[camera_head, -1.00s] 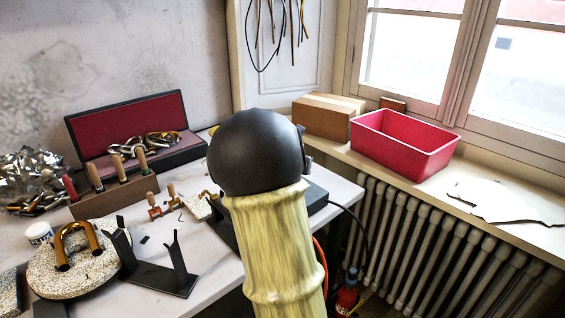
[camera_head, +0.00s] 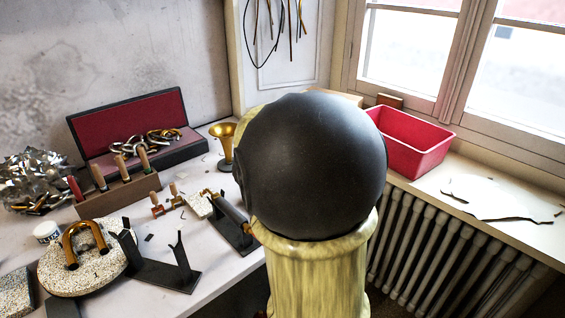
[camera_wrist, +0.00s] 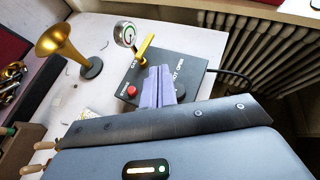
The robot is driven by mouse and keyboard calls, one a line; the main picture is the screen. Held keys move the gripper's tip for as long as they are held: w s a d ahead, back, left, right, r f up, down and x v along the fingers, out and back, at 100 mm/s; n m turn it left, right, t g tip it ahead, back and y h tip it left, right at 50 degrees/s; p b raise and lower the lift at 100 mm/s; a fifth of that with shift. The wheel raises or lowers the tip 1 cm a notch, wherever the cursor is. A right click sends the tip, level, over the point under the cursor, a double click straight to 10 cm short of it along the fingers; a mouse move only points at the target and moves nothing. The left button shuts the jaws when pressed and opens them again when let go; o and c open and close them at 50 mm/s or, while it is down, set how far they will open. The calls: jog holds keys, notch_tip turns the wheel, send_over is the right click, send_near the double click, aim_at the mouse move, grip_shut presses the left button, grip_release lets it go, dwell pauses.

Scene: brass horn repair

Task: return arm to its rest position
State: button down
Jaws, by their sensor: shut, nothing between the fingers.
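My gripper (camera_wrist: 159,86) shows in the wrist view as two pale lavender fingers pressed together, with nothing between them. It is above or in front of a dark control box (camera_wrist: 198,78) with a red button; I cannot tell whether it touches it. In the head view my arm's dark rounded joint and pale yellow sleeve fill the middle, and the gripper is hidden.
A brass bell (camera_head: 226,143) on a dark foot stands on the bench; it also shows in the wrist view (camera_wrist: 62,42). A tool rack (camera_head: 117,196), a black forked stand (camera_head: 165,268) and a red-lined case (camera_head: 125,120) are left. A red bin (camera_head: 415,145) sits on the sill above the radiator (camera_head: 440,240).

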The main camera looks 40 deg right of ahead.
jog(key=shift+d, duration=0.1)
jog(key=b+x, duration=0.3)
jog(key=x, duration=0.8)
jog(key=shift+w+d+f+b, duration=0.15)
jog(key=shift+w+b, duration=0.1)
jog(key=shift+b, duration=0.1)
